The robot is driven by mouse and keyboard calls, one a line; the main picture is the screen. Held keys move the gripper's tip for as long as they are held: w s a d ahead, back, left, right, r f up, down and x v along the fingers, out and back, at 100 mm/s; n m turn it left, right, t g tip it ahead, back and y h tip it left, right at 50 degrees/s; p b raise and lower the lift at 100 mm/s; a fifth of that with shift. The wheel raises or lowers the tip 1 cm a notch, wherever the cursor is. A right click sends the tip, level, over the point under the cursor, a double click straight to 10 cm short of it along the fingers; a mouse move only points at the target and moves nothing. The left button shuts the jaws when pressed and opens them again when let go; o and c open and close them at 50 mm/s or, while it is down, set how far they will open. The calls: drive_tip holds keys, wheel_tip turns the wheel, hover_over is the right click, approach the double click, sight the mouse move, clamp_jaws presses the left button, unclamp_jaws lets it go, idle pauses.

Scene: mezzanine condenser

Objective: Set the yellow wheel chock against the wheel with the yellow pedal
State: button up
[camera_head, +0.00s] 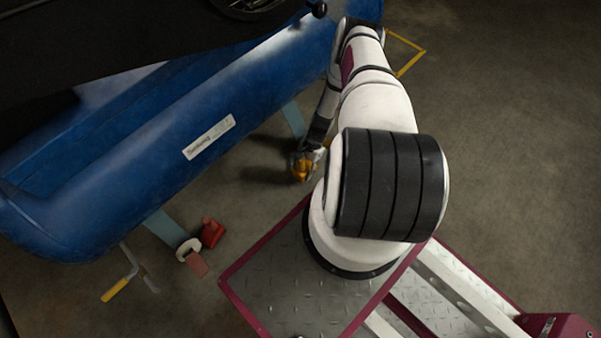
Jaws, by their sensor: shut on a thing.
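The yellow wheel chock (300,172) is at the end of my arm, low over the floor near the middle of the view. My gripper (307,158) is shut on it and covers part of it; whether the chock touches the floor is unclear. A white wheel (188,249) with a reddish-brown pedal (198,266) stands at the lower left, under a grey-blue bracket of the blue tank. No wheel with a yellow pedal is clearly visible. Another grey-blue bracket (293,118) reaches down from the tank, above and left of my gripper; its lower end is hard to make out.
A red block (212,232) sits beside the white wheel. A bar with a yellow grip (115,290) juts out at the lower left. The blue tank (150,150) fills the upper left. A yellow floor outline (410,58) lies behind my arm. Floor at the right is clear.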

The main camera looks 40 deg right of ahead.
sight(301, 172)
drive_tip(key=shift+w, duration=0.35)
drive_tip(key=shift+w+f+b, duration=0.3)
drive_tip(key=shift+b, duration=0.1)
drive_tip(key=shift+f+b, duration=0.85)
drive_tip(key=shift+f, duration=0.6)
drive_tip(key=shift+f, duration=0.25)
drive_tip(key=o, duration=1.5)
drive_tip(key=shift+r, duration=0.1)
drive_tip(key=shift+r, duration=0.1)
drive_tip(key=p+v, duration=0.4)
drive_tip(key=v, duration=0.7)
drive_tip(key=shift+d+r, duration=0.1)
drive_tip(key=shift+r, duration=0.05)
drive_tip(key=shift+s+d+r, duration=0.1)
drive_tip(key=shift+r, duration=0.2)
